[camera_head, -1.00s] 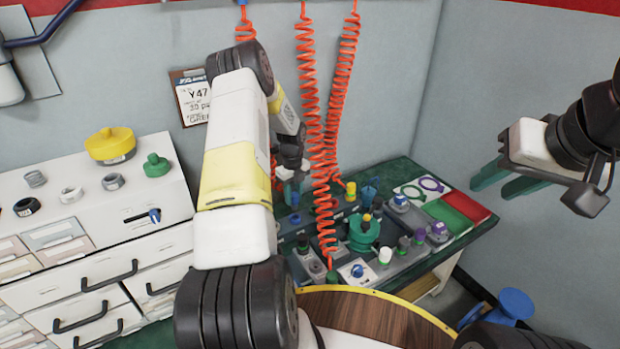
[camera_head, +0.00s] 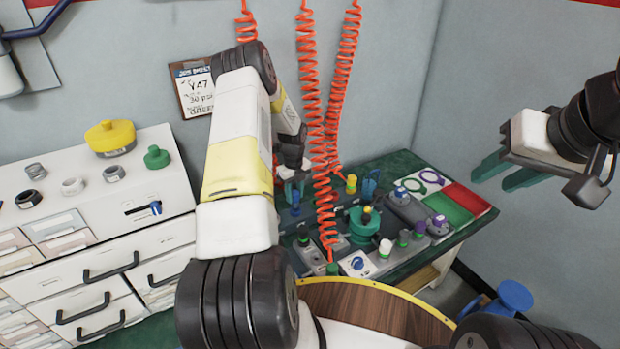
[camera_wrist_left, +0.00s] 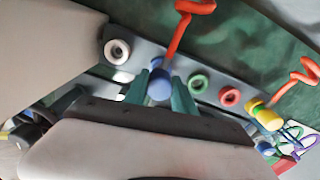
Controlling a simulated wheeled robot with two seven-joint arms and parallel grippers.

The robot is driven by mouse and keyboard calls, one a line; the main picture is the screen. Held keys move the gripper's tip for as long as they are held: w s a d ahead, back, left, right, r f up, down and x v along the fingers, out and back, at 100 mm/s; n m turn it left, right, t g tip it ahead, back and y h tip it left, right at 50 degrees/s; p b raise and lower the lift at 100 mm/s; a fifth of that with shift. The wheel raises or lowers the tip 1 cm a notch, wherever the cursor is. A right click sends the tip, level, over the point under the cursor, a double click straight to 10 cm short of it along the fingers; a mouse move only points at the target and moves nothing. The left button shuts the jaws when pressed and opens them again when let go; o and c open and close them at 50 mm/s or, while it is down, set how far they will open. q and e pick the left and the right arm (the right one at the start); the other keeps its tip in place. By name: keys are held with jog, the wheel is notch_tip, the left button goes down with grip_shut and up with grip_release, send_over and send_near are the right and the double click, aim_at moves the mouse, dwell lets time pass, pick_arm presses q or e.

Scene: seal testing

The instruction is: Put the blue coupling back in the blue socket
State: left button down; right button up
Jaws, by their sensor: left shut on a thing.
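My left gripper (camera_head: 295,187) is at the back left of the test bench, partly hidden by my own arm. In the left wrist view its teal fingers (camera_wrist_left: 163,98) are shut on the blue coupling (camera_wrist_left: 160,86), which has an orange coiled hose rising from it. The coupling is in line with the row of ring sockets, between a white ring (camera_wrist_left: 117,50) and a green ring (camera_wrist_left: 197,84). The blue socket is hidden, and I cannot tell whether the coupling is seated. My right gripper (camera_head: 507,174) is open and empty, right of the bench.
A yellow coupling (camera_wrist_left: 268,117) with its own hose stands beyond the red ring (camera_wrist_left: 229,97). Orange coiled hoses (camera_head: 312,120) hang in front of the bench. A green fixture (camera_head: 362,226) and several knobs crowd the bench. A white drawer cabinet (camera_head: 90,215) stands left.

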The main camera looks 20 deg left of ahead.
pick_arm(q)
jog(key=shift+f, duration=1.4)
dwell(0.5)
jog(key=c, duration=0.9)
grip_release()
jog(key=shift+c, duration=0.2)
jog(key=shift+r, duration=0.1)
notch_tip(320, 180, up, 8)
jog(key=shift+d+f, duration=0.1)
jog(key=shift+f, duration=0.1)
